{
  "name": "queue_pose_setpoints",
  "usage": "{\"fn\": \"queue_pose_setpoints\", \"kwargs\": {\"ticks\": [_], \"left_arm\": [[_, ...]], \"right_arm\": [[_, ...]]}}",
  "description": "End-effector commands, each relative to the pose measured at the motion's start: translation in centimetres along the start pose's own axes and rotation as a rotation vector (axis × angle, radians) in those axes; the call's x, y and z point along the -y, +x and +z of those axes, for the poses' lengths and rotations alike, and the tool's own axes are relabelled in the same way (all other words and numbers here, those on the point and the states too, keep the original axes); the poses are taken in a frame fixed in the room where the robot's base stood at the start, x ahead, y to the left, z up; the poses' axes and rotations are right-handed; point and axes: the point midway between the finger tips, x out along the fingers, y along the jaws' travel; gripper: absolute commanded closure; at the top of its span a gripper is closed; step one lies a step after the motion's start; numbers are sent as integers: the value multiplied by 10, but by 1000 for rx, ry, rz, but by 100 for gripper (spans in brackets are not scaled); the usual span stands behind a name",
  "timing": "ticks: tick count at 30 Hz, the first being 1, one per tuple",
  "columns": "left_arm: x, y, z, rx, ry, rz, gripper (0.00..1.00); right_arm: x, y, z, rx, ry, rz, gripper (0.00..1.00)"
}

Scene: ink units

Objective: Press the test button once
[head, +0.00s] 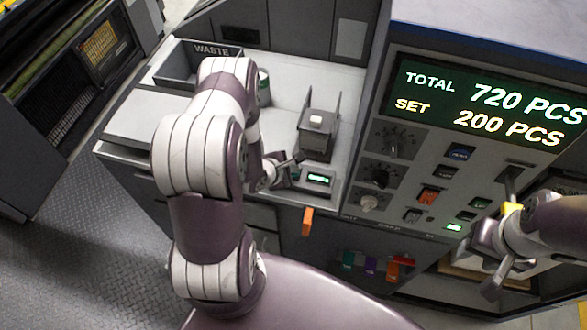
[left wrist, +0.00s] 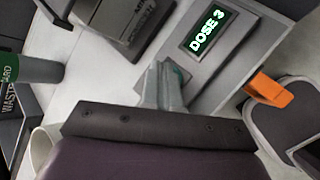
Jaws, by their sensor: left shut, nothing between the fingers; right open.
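No test button can be read by its label in either view. A metering unit (head: 317,135) with a pale square top stands on the light worktop. In front of it is a housing with a small green-lit display (head: 317,179), which reads "DOSE 3" in the left wrist view (left wrist: 208,33). My left gripper (head: 296,160) is shut and empty, with its tips beside that display. In the left wrist view its fingers (left wrist: 163,85) cover part of the housing; a small green patch shows at the tips. Contact cannot be told. My right gripper (head: 490,266) is open before the console.
The console (head: 400,225) at right carries knobs, coloured buttons and a screen (head: 485,105) reading "TOTAL 720 PCS, SET 200 PCS". A waste bin (head: 172,68) stands at the back left. An orange tab (head: 307,221) juts from the worktop front. A green-banded cup (left wrist: 38,70) stands at left.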

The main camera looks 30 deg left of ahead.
Motion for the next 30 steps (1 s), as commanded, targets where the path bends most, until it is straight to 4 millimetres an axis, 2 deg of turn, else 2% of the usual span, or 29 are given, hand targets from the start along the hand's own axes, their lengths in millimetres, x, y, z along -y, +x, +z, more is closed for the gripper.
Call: {"fn": "queue_pose_setpoints", "kwargs": {"ticks": [2, 14, 27, 30], "left_arm": [[-4, -5, 4, 0, 0, 0, 100], [-5, -7, 5, 1, 1, 1, 100], [-28, -37, 27, 1, 1, 2, 100], [-30, -41, 30, 1, 1, 1, 100]], "right_arm": [[0, -7, -1, 0, 0, 0, 57], [0, -9, -1, 0, 0, 0, 57], [0, -52, -6, 0, 0, 0, 57], [0, -56, -7, 0, 0, 0, 57]]}}
